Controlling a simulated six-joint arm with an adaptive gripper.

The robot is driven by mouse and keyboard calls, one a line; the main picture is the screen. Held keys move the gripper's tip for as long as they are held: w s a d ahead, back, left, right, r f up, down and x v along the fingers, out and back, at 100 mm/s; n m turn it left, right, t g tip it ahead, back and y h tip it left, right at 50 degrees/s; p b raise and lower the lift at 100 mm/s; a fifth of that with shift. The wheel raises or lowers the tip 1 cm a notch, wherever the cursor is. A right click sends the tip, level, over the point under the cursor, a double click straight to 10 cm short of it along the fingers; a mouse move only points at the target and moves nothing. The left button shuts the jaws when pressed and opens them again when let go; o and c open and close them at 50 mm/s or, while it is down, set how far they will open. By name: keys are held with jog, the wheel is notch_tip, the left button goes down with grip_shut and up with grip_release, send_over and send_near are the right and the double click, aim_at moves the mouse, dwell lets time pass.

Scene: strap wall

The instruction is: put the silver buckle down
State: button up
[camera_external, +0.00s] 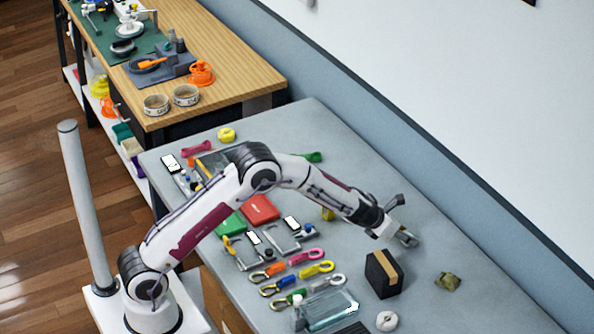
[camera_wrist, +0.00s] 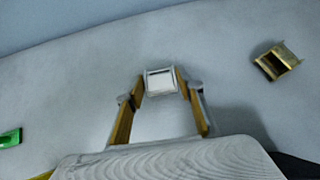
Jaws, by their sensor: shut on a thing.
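The silver buckle (camera_wrist: 160,82) is a small, pale, square piece with a slot, seen in the wrist view. My gripper (camera_wrist: 161,88) is shut on it, with one finger at each side near the fingertips. In the external view my gripper (camera_external: 405,238) is over the right part of the grey table (camera_external: 487,269), behind the black box. The buckle is too small there to make out clearly. I cannot tell whether the buckle touches the table.
A brass buckle (camera_external: 448,281) lies to the right; it also shows in the wrist view (camera_wrist: 276,61). A black box with a tan band (camera_external: 383,274) stands close in front of my gripper. A white round thing (camera_external: 387,321) lies near the front. Several coloured straps lie left. Table around the silver buckle is clear.

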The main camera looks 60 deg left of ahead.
jog(key=shift+f, duration=0.75)
dwell(0.4)
jog(key=o, duration=1.1)
jog(key=shift+r, duration=0.15)
jog(key=shift+s+r, duration=0.2)
jog(key=shift+r, duration=0.05)
jog(key=shift+v, duration=5.7)
